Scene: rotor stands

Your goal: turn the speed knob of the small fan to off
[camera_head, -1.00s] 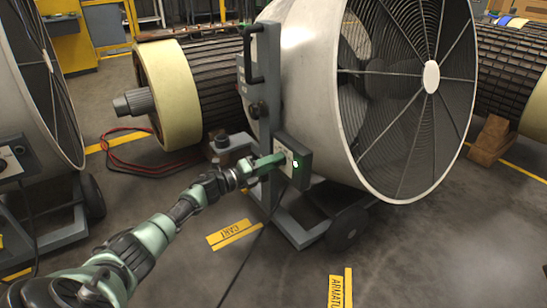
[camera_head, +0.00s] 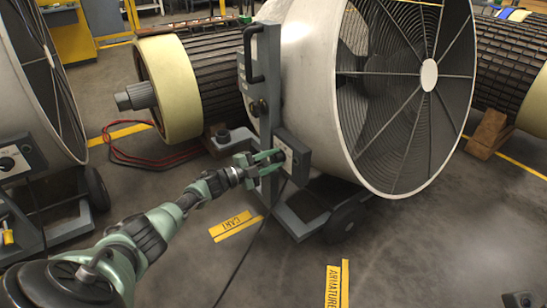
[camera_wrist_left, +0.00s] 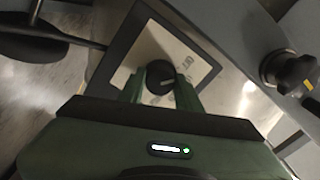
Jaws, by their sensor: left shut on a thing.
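The fan at centre (camera_head: 300,75) is a big pale drum with a round grille, on a grey wheeled frame. Its dark control box (camera_head: 300,160) sits low on the frame's upright. My left gripper (camera_head: 280,156) is at the face of this box. In the left wrist view its green fingers are shut on the round black speed knob (camera_wrist_left: 160,76), one on each side. My right gripper is not in view.
A second fan (camera_head: 35,80) with its own knob box (camera_head: 14,162) stands at left. Ribbed rotors (camera_head: 195,80) lie behind. A dark cable runs over the floor below my left arm. A black knob (camera_wrist_left: 290,70) on the frame is close right of the gripper.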

